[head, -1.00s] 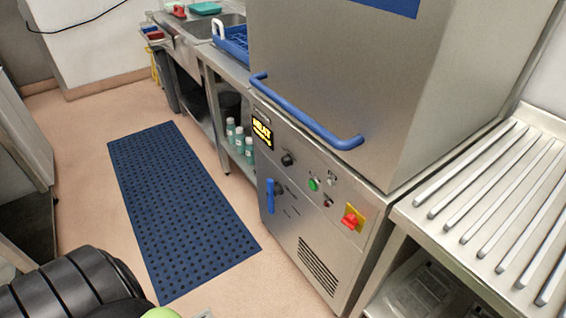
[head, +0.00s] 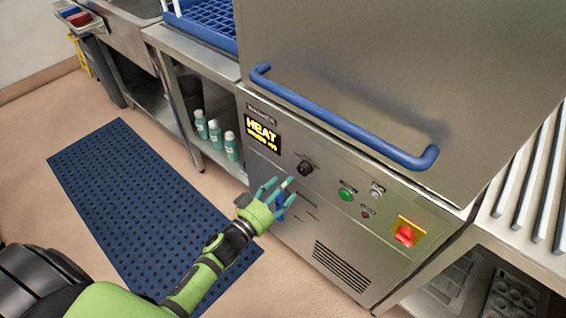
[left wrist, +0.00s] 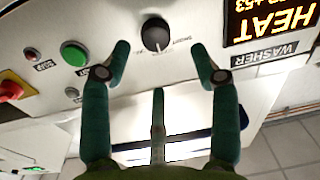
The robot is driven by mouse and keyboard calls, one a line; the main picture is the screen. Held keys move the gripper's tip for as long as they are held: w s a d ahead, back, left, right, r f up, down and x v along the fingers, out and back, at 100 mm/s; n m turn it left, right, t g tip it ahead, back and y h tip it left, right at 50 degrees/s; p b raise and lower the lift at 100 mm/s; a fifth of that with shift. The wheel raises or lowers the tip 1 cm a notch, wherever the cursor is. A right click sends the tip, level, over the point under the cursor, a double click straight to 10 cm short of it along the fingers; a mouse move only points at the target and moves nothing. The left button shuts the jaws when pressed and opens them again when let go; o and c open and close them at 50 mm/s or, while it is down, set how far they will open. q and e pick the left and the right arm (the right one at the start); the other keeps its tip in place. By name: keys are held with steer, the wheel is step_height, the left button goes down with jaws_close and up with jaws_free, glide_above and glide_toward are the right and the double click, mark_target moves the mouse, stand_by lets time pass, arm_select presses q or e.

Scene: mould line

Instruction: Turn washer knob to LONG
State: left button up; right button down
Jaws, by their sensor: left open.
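The washer (head: 375,205) is a steel machine with a sloping control panel. Its black round knob (head: 305,168) sits right of the lit HEAT display (head: 263,134). In the left wrist view, the picture is upside down and the knob (left wrist: 155,35) has a pale pointer line; its small printed labels are not clearly readable. My left gripper (head: 279,187) is open and empty, in front of the panel, just below and left of the knob in the head view. In the left wrist view its fingers (left wrist: 161,50) spread either side of the knob, apart from it. My right gripper is not in view.
A green button (head: 346,194) and a red switch on a yellow plate (head: 405,235) are right of the knob. A blue lever (head: 280,211) is partly hidden behind my gripper. The blue door handle (head: 345,122) juts out above. A blue mat (head: 140,205) covers the floor at left.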

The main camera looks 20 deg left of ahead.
mark_target(302, 171)
arm_select(q)
steer(key=x, duration=0.6)
steer(key=shift+s+d+r, duration=0.15)
steer(key=shift+d, duration=0.2)
steer(key=shift+w, duration=0.3)
steer(key=shift+w+d, duration=0.1)
steer(key=shift+w, duration=0.05)
steer(key=shift+c, duration=0.4)
steer(key=c, duration=1.1)
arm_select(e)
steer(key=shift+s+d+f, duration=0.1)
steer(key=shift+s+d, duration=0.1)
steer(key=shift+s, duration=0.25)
